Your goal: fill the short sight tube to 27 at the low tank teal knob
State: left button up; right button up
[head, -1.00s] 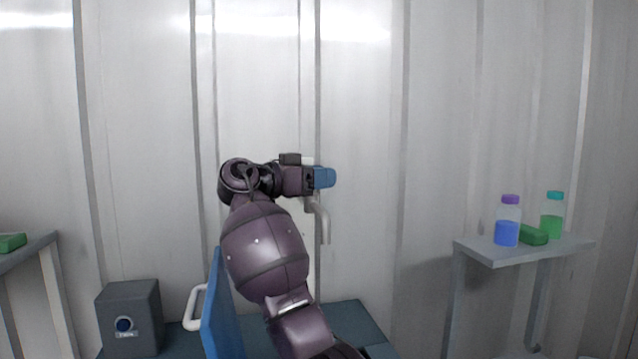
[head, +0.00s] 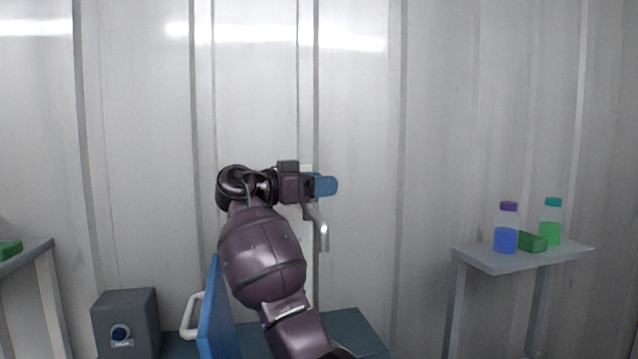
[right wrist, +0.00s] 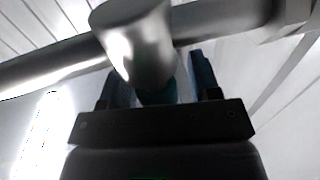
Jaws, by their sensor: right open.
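My right gripper (head: 325,186) is open at a metal tap spout (head: 322,236) against the back wall in the head view. In the right wrist view its two blue fingers (right wrist: 160,82) stand apart, with a dark teal knob (right wrist: 160,94) partly visible between them. A shiny metal pipe end (right wrist: 136,45) hides part of that knob and of the space between the fingers. I cannot tell whether the fingers touch the knob. I cannot make out the short sight tube or its scale. My left gripper is not in view.
A blue panel (head: 213,317) with a white handle (head: 190,318) stands left of my right arm. A grey box (head: 125,318) with a blue dial is further left. A right side shelf (head: 490,262) holds a blue-liquid bottle (head: 506,238), a green-liquid bottle (head: 550,229) and a green block (head: 531,242).

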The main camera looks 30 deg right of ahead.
notch_tip(320, 180, up, 20)
dwell(0.6)
dwell(0.4)
